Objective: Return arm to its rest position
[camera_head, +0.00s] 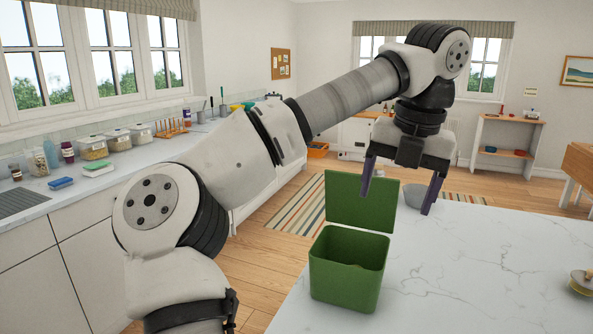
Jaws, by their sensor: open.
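My arm reaches across the picture from the lower left to the upper right. My gripper (397,204) hangs from its end with the fingers pointing down. The gripper is above the white marble counter, at the upper right of a green bin (345,282). The bin's green lid (358,208) stands up open at its back. The left finger overlaps the lid in the picture; I cannot tell if they touch. The inside of the bin is mostly hidden.
A grey bowl (414,196) sits on the marble counter (480,270) behind the gripper. A small dish (582,282) is at the right edge. A long counter (100,180) with jars runs along the left wall. The counter's middle right is clear.

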